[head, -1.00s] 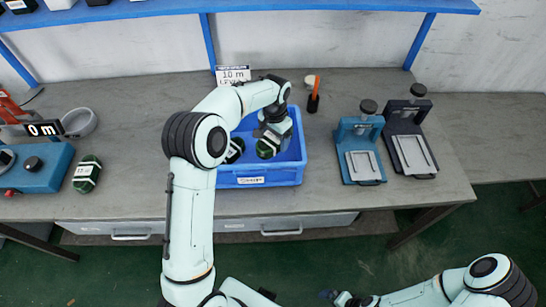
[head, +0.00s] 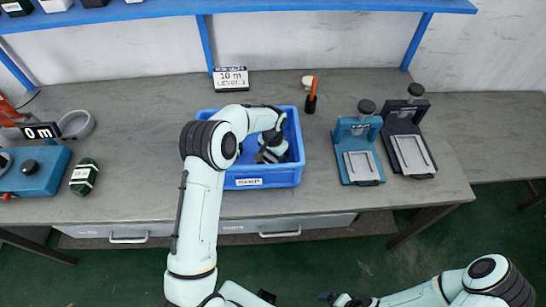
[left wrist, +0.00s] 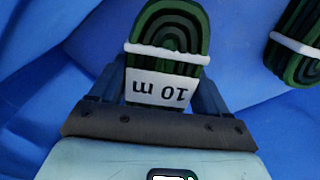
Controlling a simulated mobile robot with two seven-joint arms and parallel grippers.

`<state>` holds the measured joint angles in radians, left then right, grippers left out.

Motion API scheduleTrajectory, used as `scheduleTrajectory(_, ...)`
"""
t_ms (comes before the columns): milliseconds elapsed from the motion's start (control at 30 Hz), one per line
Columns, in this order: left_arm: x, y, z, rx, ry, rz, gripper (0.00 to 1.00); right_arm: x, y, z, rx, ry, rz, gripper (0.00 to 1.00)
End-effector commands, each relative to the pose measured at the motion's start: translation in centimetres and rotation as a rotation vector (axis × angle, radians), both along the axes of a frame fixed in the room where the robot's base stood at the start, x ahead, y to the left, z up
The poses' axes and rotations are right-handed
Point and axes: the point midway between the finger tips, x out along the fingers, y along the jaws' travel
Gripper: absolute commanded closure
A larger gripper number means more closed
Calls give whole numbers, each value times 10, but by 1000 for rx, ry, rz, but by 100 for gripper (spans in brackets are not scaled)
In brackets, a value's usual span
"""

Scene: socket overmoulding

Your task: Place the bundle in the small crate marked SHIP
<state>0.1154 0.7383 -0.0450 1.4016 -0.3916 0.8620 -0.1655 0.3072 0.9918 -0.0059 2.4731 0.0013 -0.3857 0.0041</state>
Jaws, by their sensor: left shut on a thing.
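A dark green coiled bundle (left wrist: 168,40) with a white band marked "10 m" sits between the fingers of my left gripper (left wrist: 165,92), which is shut on it. In the head view my left gripper (head: 268,153) is over the inside of a blue crate (head: 262,176); the arm hides the bundle there. I cannot tell whether the bundle touches the crate floor. The crate has a white label too small to read; no SHIP mark is legible. A second similar bundle (left wrist: 297,42) lies in the blue at the upper right of the wrist view. My right gripper (head: 337,298) is low in the head view, its jaws unclear.
Another green bundle (head: 84,177) lies on the bench beside a blue device (head: 35,170) and a "0 m" display (head: 41,130). Two presses (head: 358,148) (head: 408,140) stand right of the crate. A pen holder (head: 311,102) is behind it.

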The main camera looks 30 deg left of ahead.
Motion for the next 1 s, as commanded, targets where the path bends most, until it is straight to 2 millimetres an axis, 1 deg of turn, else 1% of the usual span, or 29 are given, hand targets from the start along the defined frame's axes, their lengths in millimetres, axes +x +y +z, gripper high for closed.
scheduleTrajectory(133, 0, 0, -4, 0, -1, 0, 64, -1, 0, -2, -1, 2, -1, 0)
scheduleTrajectory(167, 0, 0, -4, 0, 0, 0, 14, -1, 0, -1, 0, 1, 0, 0)
scheduleTrajectory(200, 0, 0, -3, 0, 0, 0, 1, -1, 0, -1, 0, 1, 0, 0)
scheduleTrajectory(433, 0, 0, -2, 0, 0, 0, 0, -1, 0, -1, 0, 1, 0, 0)
scheduleTrajectory(567, 1, 0, 7, 1, -2, 0, 0, 0, 0, 0, 0, 0, 0, 0)
scheduleTrajectory(667, 1, 0, 23, 0, -4, 1, 0, 0, 0, 1, 0, 0, 0, 0)
scheduleTrajectory(900, 1, 0, 77, 1, -5, 1, 0, 3, 0, 3, 0, -3, 0, 0)
scheduleTrajectory(1000, 1, 0, 95, 0, -4, 0, 0, 4, 0, 5, 0, -4, 0, 0)
